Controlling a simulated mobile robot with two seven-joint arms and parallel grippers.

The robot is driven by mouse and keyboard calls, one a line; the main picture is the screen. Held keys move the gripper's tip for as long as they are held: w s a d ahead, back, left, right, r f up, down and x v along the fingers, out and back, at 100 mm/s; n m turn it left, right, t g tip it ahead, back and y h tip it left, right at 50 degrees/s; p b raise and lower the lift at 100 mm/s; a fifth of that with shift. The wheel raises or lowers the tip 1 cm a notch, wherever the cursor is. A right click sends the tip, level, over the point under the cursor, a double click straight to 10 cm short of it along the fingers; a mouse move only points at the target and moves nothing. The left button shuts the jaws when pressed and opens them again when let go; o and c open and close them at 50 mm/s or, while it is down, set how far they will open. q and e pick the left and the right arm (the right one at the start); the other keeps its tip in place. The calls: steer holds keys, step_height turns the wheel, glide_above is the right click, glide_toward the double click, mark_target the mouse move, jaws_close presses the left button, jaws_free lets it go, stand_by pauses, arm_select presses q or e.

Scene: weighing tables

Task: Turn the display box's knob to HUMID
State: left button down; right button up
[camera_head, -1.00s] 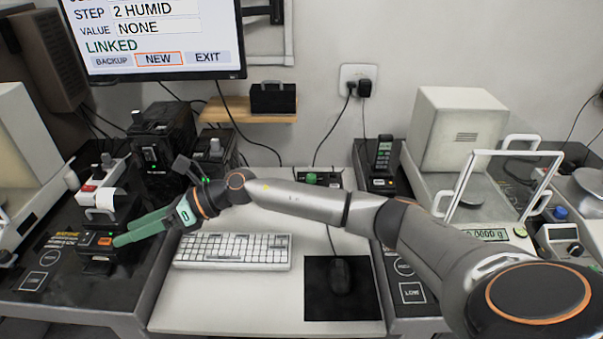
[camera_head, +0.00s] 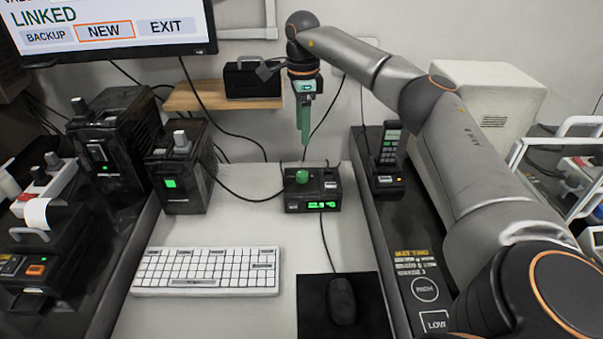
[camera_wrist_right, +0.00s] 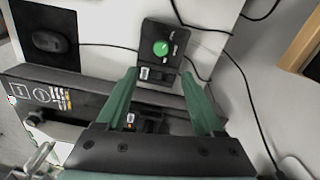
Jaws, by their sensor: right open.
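The display box (camera_head: 325,189), a small black box with a lit green readout, stands at the back of the white desk. Its green knob (camera_head: 303,176) is on top. My right gripper (camera_head: 304,138) points down above and behind the box, apart from it, fingers green. In the right wrist view the gripper (camera_wrist_right: 158,75) is open and empty, with the knob (camera_wrist_right: 160,47) just beyond the fingertips, between their lines. The display box (camera_wrist_right: 153,67) shows small white marks around the knob, too small to read. My left gripper is not in view.
A keyboard (camera_head: 207,271) and a mouse (camera_head: 341,300) on a black pad lie in front. Black devices with grey knobs (camera_head: 181,167) stand left. A handset in a dock (camera_head: 388,165) stands right. A wooden shelf (camera_head: 190,97) and a monitor (camera_head: 110,27) are behind.

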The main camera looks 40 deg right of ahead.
mark_target(302, 174)
step_height(302, 174, down, 11)
steer(key=shift+f+b, duration=0.2)
steer(key=shift+b, duration=0.55)
steer(key=shift+f, duration=0.8)
jaws_close()
